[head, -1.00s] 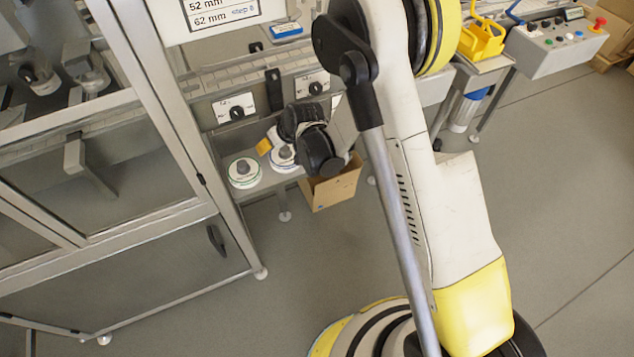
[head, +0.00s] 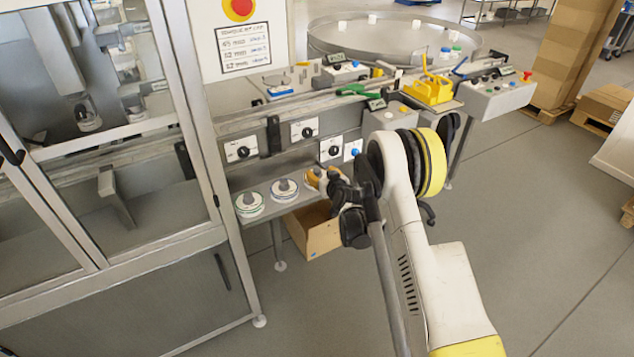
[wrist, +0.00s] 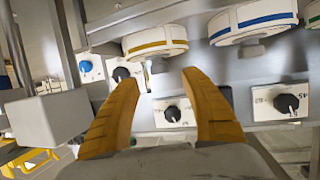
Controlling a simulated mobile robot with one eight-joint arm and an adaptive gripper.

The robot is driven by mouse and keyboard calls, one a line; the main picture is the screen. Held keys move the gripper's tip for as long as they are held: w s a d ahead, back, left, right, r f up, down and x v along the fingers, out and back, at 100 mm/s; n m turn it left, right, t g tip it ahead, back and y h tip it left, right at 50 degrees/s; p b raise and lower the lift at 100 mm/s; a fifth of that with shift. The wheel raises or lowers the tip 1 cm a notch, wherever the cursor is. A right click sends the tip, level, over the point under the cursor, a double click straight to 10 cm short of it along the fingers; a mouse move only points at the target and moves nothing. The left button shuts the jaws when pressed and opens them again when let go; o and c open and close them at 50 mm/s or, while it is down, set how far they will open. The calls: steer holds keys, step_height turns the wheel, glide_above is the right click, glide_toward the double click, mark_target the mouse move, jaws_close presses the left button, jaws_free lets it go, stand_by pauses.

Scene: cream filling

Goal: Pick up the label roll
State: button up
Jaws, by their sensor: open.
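Three white label rolls stand in a row on a grey shelf. The green-banded roll (head: 249,204) and the blue-banded roll (head: 285,190) show in the head view. The wrist view, which looks upside down, shows a yellow-banded roll (wrist: 156,42) and the blue-banded roll (wrist: 252,20). The third is cut off at its right edge (wrist: 313,13). My gripper (wrist: 162,92) is open and empty, its orange fingers pointing towards the yellow-banded roll, apparently short of it. In the head view my gripper (head: 322,179) is right of the blue-banded roll and hides most of the yellow-banded one.
A panel with black knobs (head: 242,150) rises behind the shelf. A cardboard box (head: 312,232) stands below it. A framed machine enclosure (head: 215,200) is at the left. A yellow holder (head: 430,90) sits to the right.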

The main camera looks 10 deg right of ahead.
mark_target(317, 170)
steer(key=b+x, duration=0.2)
steer(key=x, duration=0.2)
steer(key=shift+f, duration=0.25)
steer(key=shift+w, duration=0.25)
steer(key=shift+r, duration=0.1)
jaws_close()
steer(key=shift+r, duration=0.1)
